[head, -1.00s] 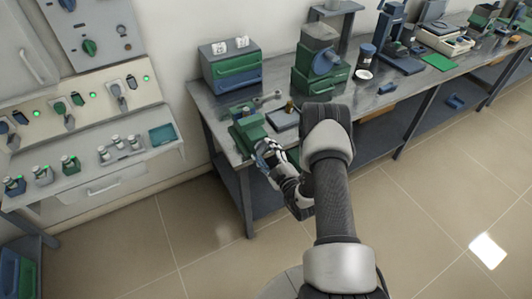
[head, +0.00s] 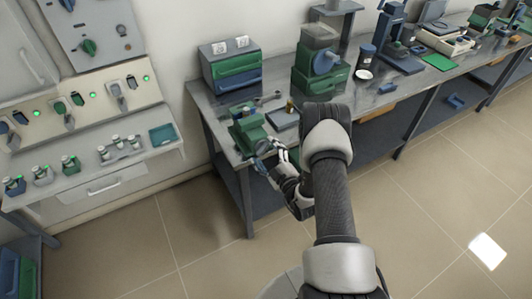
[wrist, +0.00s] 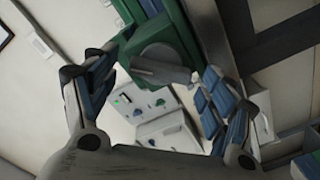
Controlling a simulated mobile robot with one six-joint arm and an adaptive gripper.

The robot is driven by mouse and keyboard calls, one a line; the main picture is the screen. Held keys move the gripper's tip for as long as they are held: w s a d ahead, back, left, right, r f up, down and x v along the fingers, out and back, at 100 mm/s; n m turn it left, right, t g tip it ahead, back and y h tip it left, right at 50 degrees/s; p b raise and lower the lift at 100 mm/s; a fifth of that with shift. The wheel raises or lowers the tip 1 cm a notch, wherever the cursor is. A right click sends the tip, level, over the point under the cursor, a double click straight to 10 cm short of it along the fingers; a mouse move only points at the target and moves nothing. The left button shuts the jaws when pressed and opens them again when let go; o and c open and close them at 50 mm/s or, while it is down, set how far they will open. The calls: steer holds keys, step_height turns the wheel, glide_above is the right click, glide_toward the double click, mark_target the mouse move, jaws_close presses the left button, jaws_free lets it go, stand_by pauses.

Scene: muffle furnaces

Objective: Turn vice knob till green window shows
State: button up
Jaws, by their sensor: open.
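The green vice (head: 246,130) stands at the near left corner of the metal bench. Its grey-blue round knob (head: 264,147) faces out over the bench's front edge. In the wrist view, the knob (wrist: 160,60) is a disc with a grey bar across it, in front of the green vice body (wrist: 172,22). My gripper (wrist: 158,68) is open, with one blue-padded finger on each side of the knob and visible gaps. In the head view, my gripper (head: 270,160) is just in front of the knob. I see no green window on the vice in either view.
A wrench (head: 268,98) lies near the vice. A control panel (head: 75,105) is at the left. Floor in front is clear.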

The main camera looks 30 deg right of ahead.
steer(key=shift+s, duration=0.1)
steer(key=s, duration=1.2)
steer(key=shift+d, duration=0.2)
steer(key=shift+w, duration=0.1)
